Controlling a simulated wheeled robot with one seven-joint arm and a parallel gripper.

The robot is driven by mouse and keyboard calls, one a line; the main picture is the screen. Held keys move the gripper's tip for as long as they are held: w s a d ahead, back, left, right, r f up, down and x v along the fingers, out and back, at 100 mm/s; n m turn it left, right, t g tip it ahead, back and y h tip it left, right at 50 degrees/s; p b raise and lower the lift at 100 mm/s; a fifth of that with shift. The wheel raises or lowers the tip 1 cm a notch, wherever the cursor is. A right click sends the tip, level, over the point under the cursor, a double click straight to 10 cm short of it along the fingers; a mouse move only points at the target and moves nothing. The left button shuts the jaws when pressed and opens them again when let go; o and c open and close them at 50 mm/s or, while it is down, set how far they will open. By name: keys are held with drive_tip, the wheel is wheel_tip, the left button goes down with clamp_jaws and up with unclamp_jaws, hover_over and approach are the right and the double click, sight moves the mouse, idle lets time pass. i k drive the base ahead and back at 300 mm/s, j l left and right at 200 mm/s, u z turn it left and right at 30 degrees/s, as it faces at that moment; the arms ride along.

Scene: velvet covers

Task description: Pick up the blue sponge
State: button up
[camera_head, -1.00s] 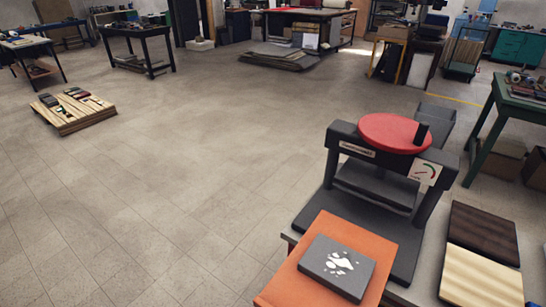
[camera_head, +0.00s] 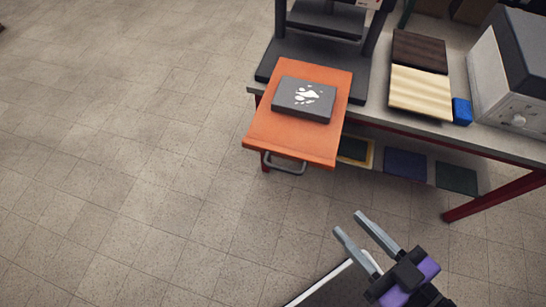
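The blue sponge (camera_head: 461,111) is a small blue block on the grey tabletop (camera_head: 443,137). It sits at the right end of a pale striped board (camera_head: 420,93) and to the left of a grey box-shaped machine. My gripper (camera_head: 347,222) is at the bottom of the view, below and to the left of the sponge and well apart from it. Its two grey fingers are spread with a gap between them, and nothing is held.
An orange board (camera_head: 265,134) with a handle juts out past the table's front edge, bearing a dark block (camera_head: 305,98) with a white paw print. The grey machine (camera_head: 520,75) stands close right of the sponge. A dark brown board (camera_head: 419,51) lies behind. The floor at left is clear.

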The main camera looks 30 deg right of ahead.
sight(462, 114)
drive_tip(key=z, duration=1.6)
